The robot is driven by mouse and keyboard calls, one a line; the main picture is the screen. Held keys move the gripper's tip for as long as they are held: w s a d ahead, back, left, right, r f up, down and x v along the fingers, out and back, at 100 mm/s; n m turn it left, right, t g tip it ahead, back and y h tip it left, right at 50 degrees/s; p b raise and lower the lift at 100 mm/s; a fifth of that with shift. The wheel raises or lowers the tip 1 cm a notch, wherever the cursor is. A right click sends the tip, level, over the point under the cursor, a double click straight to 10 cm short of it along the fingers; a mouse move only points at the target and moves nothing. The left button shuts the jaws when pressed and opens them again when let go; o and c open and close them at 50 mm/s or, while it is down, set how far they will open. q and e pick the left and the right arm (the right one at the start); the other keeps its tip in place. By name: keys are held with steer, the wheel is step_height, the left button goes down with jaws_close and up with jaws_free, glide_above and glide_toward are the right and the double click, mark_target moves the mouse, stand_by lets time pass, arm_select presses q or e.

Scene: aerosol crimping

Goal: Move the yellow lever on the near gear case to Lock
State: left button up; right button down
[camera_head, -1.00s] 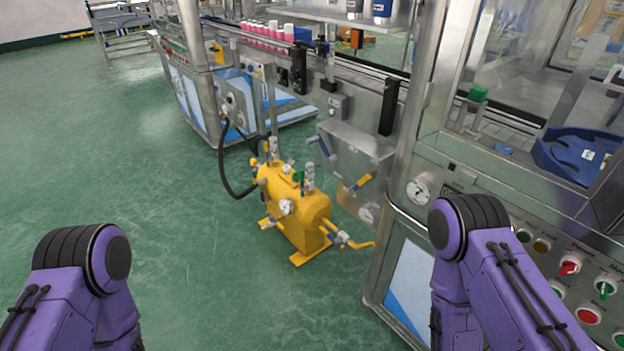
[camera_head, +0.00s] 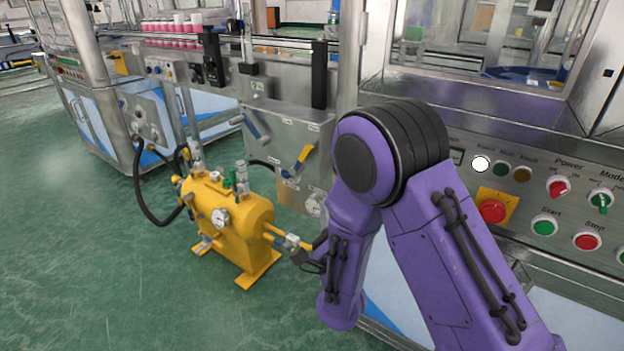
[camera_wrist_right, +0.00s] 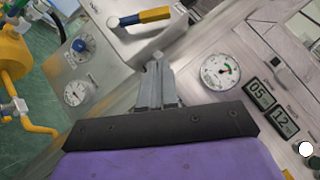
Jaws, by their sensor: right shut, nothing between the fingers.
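The near gear case (camera_head: 278,128) is a grey metal box on the front of the line. Its yellow lever (camera_head: 303,155) has a blue part at its lower left and slants up to the right. In the right wrist view the lever (camera_wrist_right: 156,14) lies near the top, with its blue part at left. My right gripper (camera_wrist_right: 157,62) is shut and empty, apart from the lever, which appears above its tips. In the head view my right arm stands right of the case; I cannot make out its fingertips clearly there. My left gripper is out of view.
A yellow tank (camera_head: 232,228) with pipes and a gauge stands on the floor left of my right arm. A blue lever (camera_head: 251,126) is on the case's left. A button panel (camera_head: 520,200) is at right. Green floor (camera_head: 90,270) is clear at left.

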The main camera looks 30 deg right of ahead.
mark_target(304, 159)
steer(key=x, duration=0.3)
steer(key=a+x, duration=0.1)
steer(key=x, duration=0.3)
steer(key=a+p+x, duration=0.1)
steer(key=x, duration=0.3)
steer(key=shift+w+r, duration=0.5)
steer(key=shift+w, duration=0.05)
steer(key=shift+a, duration=0.1)
